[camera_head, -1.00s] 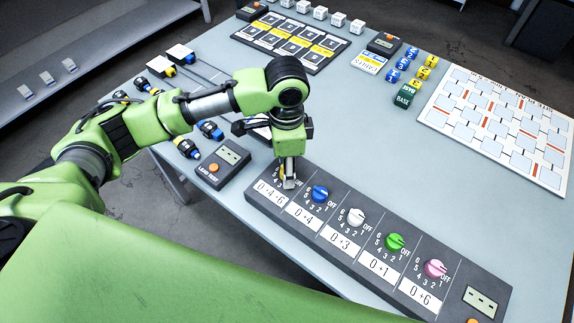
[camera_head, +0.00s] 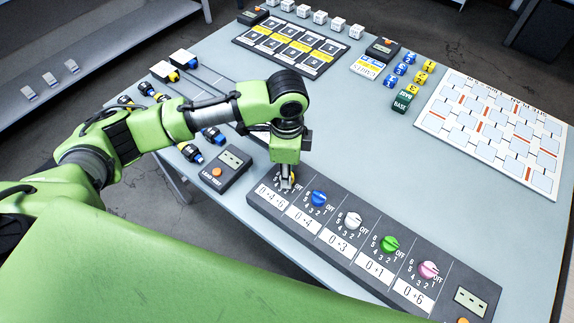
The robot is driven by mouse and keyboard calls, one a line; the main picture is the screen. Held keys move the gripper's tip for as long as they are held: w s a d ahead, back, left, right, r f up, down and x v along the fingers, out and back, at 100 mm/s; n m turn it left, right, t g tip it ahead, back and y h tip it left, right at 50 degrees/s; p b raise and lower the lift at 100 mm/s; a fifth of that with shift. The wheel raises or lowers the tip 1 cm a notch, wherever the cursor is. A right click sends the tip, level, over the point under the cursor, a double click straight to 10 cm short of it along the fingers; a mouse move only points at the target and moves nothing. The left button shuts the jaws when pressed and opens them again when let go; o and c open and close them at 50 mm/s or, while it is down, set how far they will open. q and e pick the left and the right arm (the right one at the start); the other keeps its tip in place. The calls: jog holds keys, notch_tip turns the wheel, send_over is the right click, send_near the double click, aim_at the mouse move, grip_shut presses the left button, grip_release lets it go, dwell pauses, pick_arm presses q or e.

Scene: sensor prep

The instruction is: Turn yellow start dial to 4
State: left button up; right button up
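The yellow start dial (camera_head: 292,178) sits at the left end of the dark dial panel (camera_head: 342,194), above the label "0→4→6". Only a sliver of yellow shows, so I cannot read its setting. My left gripper (camera_head: 286,183) points down right at this dial and covers most of it. Its fingers are small and overlap the dial, so I cannot tell whether they are closed on it. My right gripper is not in view.
Beside it on the panel are a blue dial (camera_head: 318,199), a white dial (camera_head: 353,220), a green dial (camera_head: 389,244) and a pink dial (camera_head: 428,270). A dark box with an orange button (camera_head: 217,172) stands left of the panel. The table centre (camera_head: 370,130) is clear.

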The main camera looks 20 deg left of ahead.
pick_arm(q)
jog(key=m+p, duration=0.2)
jog(key=m, duration=0.1)
jog(key=m+p, duration=0.1)
jog(key=p, duration=0.1)
jog(key=shift+r+m, duration=0.25)
jog(key=shift+m, duration=0.05)
jog(key=m+p, duration=0.2)
jog(key=shift+m, duration=0.4)
jog(key=m+p, duration=0.1)
jog(key=m, duration=0.1)
jog(key=shift+m, duration=0.3)
jog(key=m+p, duration=0.2)
jog(key=m, duration=0.3)
jog(key=shift+d+f+m, duration=0.1)
jog(key=shift+f+m, duration=0.05)
jog(key=shift+m, duration=0.15)
jog(key=m+p, duration=0.1)
jog(key=m, duration=0.4)
jog(key=shift+m, duration=0.3)
jog(key=o, duration=1.1)
